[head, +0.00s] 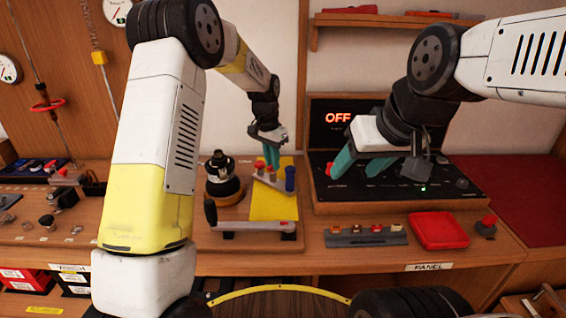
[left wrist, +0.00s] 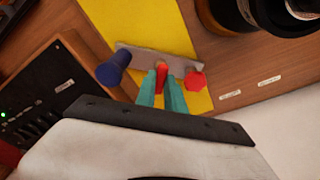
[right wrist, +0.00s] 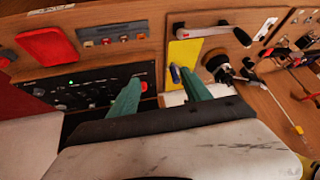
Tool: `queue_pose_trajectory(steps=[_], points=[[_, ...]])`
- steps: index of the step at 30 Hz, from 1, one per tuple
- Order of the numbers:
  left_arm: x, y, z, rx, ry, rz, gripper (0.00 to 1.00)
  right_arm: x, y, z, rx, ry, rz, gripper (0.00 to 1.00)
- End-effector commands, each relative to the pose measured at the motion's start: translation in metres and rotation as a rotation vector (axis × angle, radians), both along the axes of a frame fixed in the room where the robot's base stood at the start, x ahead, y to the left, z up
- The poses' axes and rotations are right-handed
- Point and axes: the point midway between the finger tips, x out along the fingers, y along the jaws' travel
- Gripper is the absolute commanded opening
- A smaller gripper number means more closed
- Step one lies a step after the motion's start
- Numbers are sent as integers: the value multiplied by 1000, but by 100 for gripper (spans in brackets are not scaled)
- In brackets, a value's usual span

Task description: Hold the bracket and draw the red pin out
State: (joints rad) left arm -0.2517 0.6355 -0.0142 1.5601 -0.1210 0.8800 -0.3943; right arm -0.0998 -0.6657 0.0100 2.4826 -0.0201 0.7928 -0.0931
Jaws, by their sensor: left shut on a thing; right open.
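The grey bracket (left wrist: 132,56) lies over a yellow sheet, and carries a blue pin (left wrist: 113,68) at one end and a red hexagonal head (left wrist: 195,80) at the other. Between them stands a red pin (left wrist: 161,76), partly hidden by my fingers. My left gripper (head: 272,158) points down at the bracket (head: 275,184), its teal fingers shut on this middle red pin. The pin still appears seated in the bracket. My right gripper (head: 358,168) is open and empty in front of the dark panel, right of the bracket. The blue pin also shows in the right wrist view (right wrist: 175,73).
A black round device (head: 222,182) stands left of the bracket, and a grey bar handle (head: 250,227) lies in front. The panel (head: 325,110) reads OFF. A red tray (head: 438,230), a grey strip with small blocks (head: 350,240) and a red-topped knob (head: 488,222) sit front right.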

Motion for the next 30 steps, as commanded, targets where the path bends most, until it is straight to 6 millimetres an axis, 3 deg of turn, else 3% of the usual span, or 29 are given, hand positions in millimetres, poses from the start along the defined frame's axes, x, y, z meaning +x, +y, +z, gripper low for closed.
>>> queue_pose_trajectory(steps=[5, 14, 24, 30], points=[[0, 0, 1, -1, -2, 0, 0, 32, 2, -3, -240, -20, 318, 57], [0, 0, 1, -1, -2, 0, 0, 101, 20, -19, -706, -64, 1076, 57], [0, 0, 1, -1, -2, 0, 0, 178, 60, -60, -1119, -150, 1992, 57], [0, 0, 1, -1, -2, 0, 0, 211, 86, -88, -1283, -236, 2449, 57]])
